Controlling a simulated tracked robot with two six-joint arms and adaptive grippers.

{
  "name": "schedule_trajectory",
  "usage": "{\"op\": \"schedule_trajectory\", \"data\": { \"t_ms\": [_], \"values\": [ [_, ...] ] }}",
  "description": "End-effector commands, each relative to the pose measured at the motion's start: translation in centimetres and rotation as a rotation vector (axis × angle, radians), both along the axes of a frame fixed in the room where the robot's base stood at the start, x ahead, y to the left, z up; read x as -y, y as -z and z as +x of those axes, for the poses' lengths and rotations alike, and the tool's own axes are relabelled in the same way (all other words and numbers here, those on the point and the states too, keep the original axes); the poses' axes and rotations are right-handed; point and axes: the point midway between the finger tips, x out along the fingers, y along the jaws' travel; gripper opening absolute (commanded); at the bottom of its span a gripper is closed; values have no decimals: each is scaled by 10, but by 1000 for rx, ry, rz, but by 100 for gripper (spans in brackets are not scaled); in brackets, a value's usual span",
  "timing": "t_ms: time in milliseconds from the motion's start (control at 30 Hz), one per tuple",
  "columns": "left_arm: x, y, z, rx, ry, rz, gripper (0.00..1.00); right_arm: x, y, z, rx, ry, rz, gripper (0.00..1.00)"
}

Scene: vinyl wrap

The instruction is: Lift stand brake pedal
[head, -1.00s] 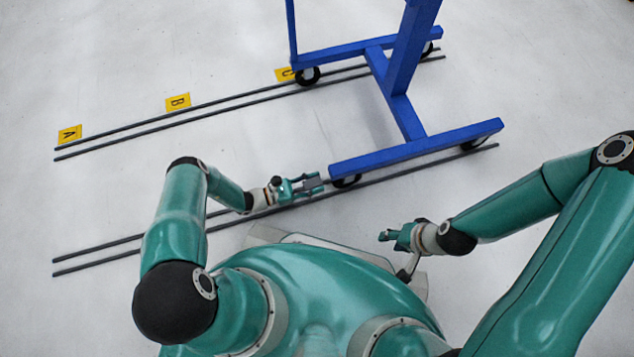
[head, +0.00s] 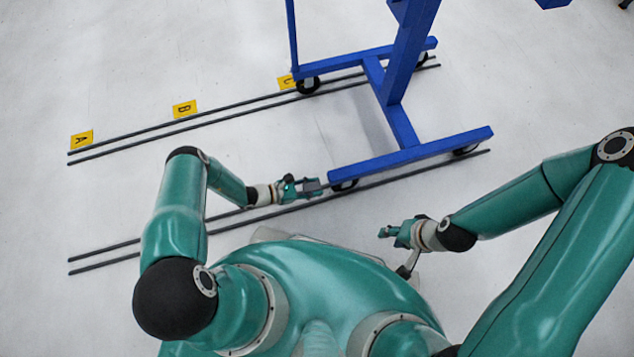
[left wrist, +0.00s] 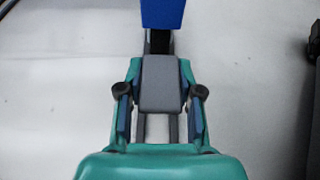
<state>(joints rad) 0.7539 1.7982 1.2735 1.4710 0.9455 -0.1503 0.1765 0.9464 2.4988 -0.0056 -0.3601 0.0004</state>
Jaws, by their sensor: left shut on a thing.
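The blue wheeled stand (head: 402,122) stands on the dark floor rails at the upper right of the head view. Its brake pedal (head: 311,185) is a small grey plate at the left end of the stand's near foot, by the near left wheel (head: 344,185). In the left wrist view the grey pedal (left wrist: 161,82) lies between my left fingers, below a blue end of the stand. My left gripper (head: 306,188) is shut on it. My right gripper (head: 388,232) hangs away from the stand, in front of my body; its finger gap is unclear.
Two pairs of dark rails run across the floor, the far pair (head: 215,113) and the near pair (head: 235,220). Yellow floor signs A (head: 82,139), B (head: 185,109) and C (head: 286,82) lie along the far rails. The pale floor at left is clear.

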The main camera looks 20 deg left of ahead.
Motion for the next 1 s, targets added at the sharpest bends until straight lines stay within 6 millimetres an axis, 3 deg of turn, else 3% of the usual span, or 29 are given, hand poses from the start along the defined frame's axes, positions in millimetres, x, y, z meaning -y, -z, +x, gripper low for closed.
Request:
{"op": "schedule_trajectory", "data": {
  "t_ms": [33, 300, 833, 867, 1000],
  "values": [
    [-1, -11, 3, -14, -3, 27, 0, 0, -15, 0, 0, 0, 0, 40],
    [-1, -11, 4, -82, -5, 131, 0, 0, -38, 0, 0, 0, 0, 40],
    [-3, -9, 6, -97, -8, 160, 0, 0, -42, 0, 0, 0, 0, 40],
    [-3, -9, 6, -97, -8, 160, 38, 0, -42, 0, 0, 0, 0, 40],
    [-3, -8, 5, -99, -7, 160, 60, 0, -42, 0, 0, 0, 0, 40]
  ]
}}
